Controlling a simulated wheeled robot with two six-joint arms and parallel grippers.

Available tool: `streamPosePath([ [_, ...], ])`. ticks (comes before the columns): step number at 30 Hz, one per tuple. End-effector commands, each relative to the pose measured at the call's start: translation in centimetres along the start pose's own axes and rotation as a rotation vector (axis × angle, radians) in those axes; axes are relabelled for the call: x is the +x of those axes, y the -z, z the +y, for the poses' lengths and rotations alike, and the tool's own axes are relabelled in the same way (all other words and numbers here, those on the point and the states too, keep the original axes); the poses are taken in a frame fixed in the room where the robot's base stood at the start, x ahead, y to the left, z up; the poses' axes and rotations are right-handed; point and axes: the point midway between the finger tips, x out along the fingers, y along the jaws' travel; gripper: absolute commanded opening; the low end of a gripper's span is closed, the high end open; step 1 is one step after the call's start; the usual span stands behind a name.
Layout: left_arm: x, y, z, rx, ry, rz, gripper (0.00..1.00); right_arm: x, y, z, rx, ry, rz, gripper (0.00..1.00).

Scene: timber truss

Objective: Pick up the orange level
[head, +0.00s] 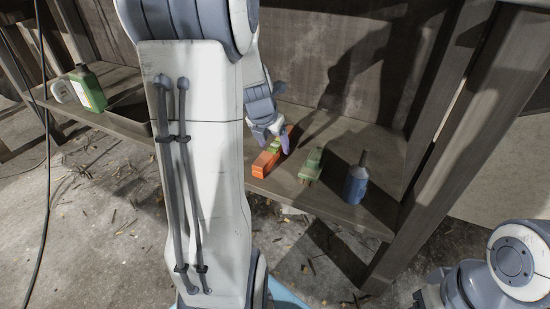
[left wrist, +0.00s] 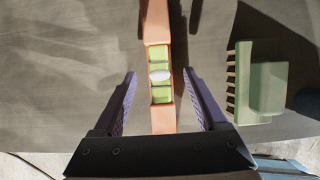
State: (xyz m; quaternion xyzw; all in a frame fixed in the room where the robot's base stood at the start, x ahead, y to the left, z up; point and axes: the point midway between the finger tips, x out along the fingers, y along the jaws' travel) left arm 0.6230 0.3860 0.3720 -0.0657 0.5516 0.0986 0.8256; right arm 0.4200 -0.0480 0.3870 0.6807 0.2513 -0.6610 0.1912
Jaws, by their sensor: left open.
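The orange level (head: 262,165) lies on the wooden shelf, partly hidden in the head view by my left gripper (head: 279,138). In the left wrist view the level (left wrist: 162,118) runs up the picture, with a green vial section and a pale oval at its middle. My left gripper (left wrist: 160,85) is open, with one purple finger on each side of the level. Clear gaps show between both fingers and the level. My right arm shows at the lower right of the head view, but its gripper does not show.
A green brush (head: 311,165) lies just right of the level, near the right finger in the left wrist view (left wrist: 268,88). A blue bottle (head: 356,182) stands farther right, before a wooden post (head: 445,130). A green bottle (head: 88,88) stands at far left.

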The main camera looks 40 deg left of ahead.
Motion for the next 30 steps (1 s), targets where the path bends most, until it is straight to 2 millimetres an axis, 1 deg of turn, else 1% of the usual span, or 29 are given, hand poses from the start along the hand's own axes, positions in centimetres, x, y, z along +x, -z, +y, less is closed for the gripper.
streamPosePath([
  [1,1.02,0.19,-0.02,0.001,0.000,0.001,0.75,1.00,-0.05,0.07,0.000,0.000,0.000,0.50],
  [2,1.16,0.16,-0.02,0.001,0.000,0.001,0.75,1.12,-0.06,0.08,0.000,0.000,0.000,0.50],
  [10,1.04,-0.01,-0.03,0.001,0.000,0.001,0.75,0.97,-0.05,0.07,0.000,0.000,0.000,0.50],
  [11,1.04,-0.01,-0.03,0.001,0.000,0.001,0.67,0.97,-0.05,0.07,0.000,0.000,0.000,0.50],
  [12,1.04,-0.01,-0.03,0.001,0.000,0.001,0.52,0.97,-0.05,0.07,0.000,0.000,0.000,0.50],
  [14,1.04,-0.01,-0.03,0.001,0.000,0.001,0.29,0.97,-0.05,0.07,0.000,0.000,0.000,0.50],
  [15,1.04,-0.01,-0.03,0.001,0.000,0.001,0.14,0.97,-0.05,0.07,0.000,0.000,0.000,0.50],
  [16,1.04,-0.01,-0.03,0.001,0.000,0.001,0.02,0.97,-0.05,0.07,0.000,0.000,0.000,0.50],
  [17,1.04,-0.01,-0.03,0.001,0.000,0.001,0.00,0.97,-0.05,0.07,0.000,0.000,0.000,0.50],
  [26,0.96,-0.07,-0.02,0.001,0.000,-0.001,0.00,0.90,-0.04,0.06,0.000,0.000,0.000,0.50],
  [30,0.59,-0.20,0.03,0.000,0.000,0.000,0.00,0.40,-0.02,0.03,0.000,0.000,0.000,0.50],
])
